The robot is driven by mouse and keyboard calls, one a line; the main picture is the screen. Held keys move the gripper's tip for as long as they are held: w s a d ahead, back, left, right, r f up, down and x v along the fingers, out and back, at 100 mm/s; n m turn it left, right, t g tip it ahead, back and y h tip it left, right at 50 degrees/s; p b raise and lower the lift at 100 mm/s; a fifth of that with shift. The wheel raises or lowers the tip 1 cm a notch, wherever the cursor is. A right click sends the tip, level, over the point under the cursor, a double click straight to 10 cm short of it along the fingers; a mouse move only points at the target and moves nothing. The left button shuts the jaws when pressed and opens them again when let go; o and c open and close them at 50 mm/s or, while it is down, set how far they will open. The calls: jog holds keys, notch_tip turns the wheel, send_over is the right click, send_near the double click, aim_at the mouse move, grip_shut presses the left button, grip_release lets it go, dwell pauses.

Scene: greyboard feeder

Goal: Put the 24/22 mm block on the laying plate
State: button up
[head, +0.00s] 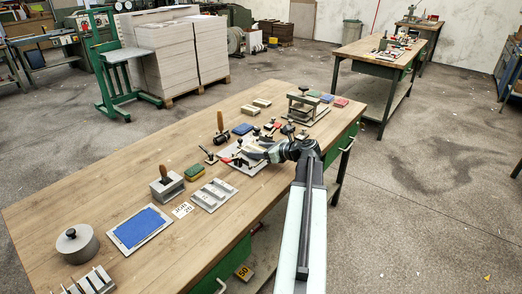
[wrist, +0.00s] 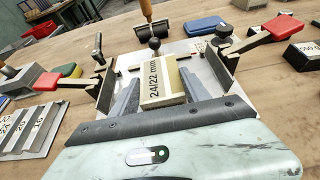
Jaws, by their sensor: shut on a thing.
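The 24/22 mm block (wrist: 163,82) is a pale block with its label facing up in the wrist view. My gripper (wrist: 160,90) is shut on it, with a grey finger on each side. Block and fingers are over a light metal plate (wrist: 128,66) with red-handled clamps at its left and right, which I take for the laying plate. I cannot tell whether the block touches the plate. In the head view the plate (head: 231,163) lies mid-bench; my gripper (head: 256,153) is over it and the block cannot be made out.
Red clamp handles (wrist: 281,23) and a black knob (wrist: 155,43) stand close around the block. A wooden-handled roller (head: 221,133) and a blue pad (head: 243,129) lie behind. A stepped grey block (head: 214,195) and a blue-topped tray (head: 118,243) lie nearer on the bench.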

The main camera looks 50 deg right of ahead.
jog(key=o, duration=1.5)
jog(key=p+v, duration=0.2)
jog(key=v, duration=0.5)
jog(key=shift+a+r+p, duration=0.1)
jog(key=shift+p, duration=0.3)
jog(key=shift+s, duration=0.4)
